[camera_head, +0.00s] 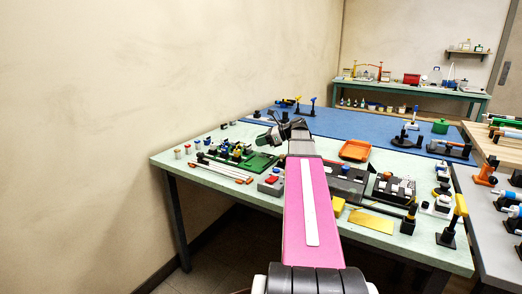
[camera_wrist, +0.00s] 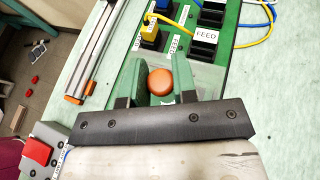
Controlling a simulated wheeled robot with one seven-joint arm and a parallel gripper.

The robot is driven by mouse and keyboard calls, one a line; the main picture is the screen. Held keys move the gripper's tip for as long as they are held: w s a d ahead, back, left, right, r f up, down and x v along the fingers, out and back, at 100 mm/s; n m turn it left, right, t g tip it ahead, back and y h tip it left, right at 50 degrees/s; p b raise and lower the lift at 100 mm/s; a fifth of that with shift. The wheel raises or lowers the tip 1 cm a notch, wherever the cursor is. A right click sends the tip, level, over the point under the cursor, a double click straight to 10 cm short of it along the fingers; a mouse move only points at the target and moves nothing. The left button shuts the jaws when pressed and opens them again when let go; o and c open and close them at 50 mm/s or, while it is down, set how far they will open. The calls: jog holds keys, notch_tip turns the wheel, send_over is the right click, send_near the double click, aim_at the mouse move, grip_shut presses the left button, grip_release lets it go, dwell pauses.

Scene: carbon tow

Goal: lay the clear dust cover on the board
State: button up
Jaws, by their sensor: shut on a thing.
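The clear dust cover (camera_wrist: 208,80) shows faintly in the wrist view as a see-through sheet with a round orange-brown knob (camera_wrist: 160,82). My gripper (camera_wrist: 161,75) has its two green fingers on either side of this knob and is shut on it. The green board (camera_wrist: 232,50) lies under and beyond the cover, with black blocks, "FEED" labels and blue and yellow plugs and cables. I cannot tell whether the cover touches the board. In the head view my gripper (camera_head: 284,130) is above the table near the green board (camera_head: 259,163); the cover cannot be made out there.
A grey rail with orange ends (camera_wrist: 96,48) lies left of the board on the pale green table (camera_head: 185,160). A red-buttoned box (camera_wrist: 38,150) is near the table edge. An orange tray (camera_head: 355,150) and dark button boxes (camera_head: 391,190) stand to the right.

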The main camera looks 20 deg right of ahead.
aim_at(267, 146)
jog(key=shift+f, duration=2)
jog(key=shift+f, duration=0.1)
jog(key=o, duration=0.9)
jog(key=v, duration=1.2)
